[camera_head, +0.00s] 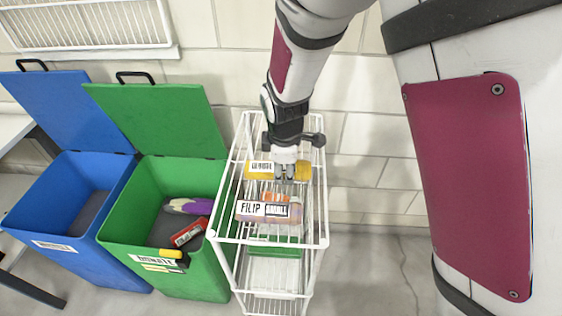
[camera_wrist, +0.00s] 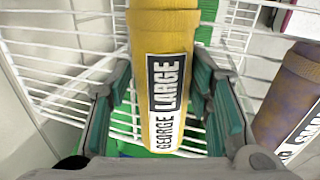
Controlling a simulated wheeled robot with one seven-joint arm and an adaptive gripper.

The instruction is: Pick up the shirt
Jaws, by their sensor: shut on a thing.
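A rolled yellow shirt (camera_head: 304,170) lies at the top of the white wire rack. In the wrist view the yellow shirt (camera_wrist: 165,38) carries a black-and-white label reading "GEORGE LARGE". My gripper (camera_head: 286,176) comes down over the shirt's middle. In the wrist view its green-padded fingers (camera_wrist: 165,108) stand on either side of the roll and are shut on it. Whether the shirt is lifted clear of the wires cannot be told.
The wire rack (camera_head: 318,240) also holds a roll labelled "FILIP SMALL" (camera_head: 249,212), close in front of my gripper. An open green bin (camera_head: 118,226) with several items and an open blue bin (camera_head: 85,262) stand left. A wall is behind.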

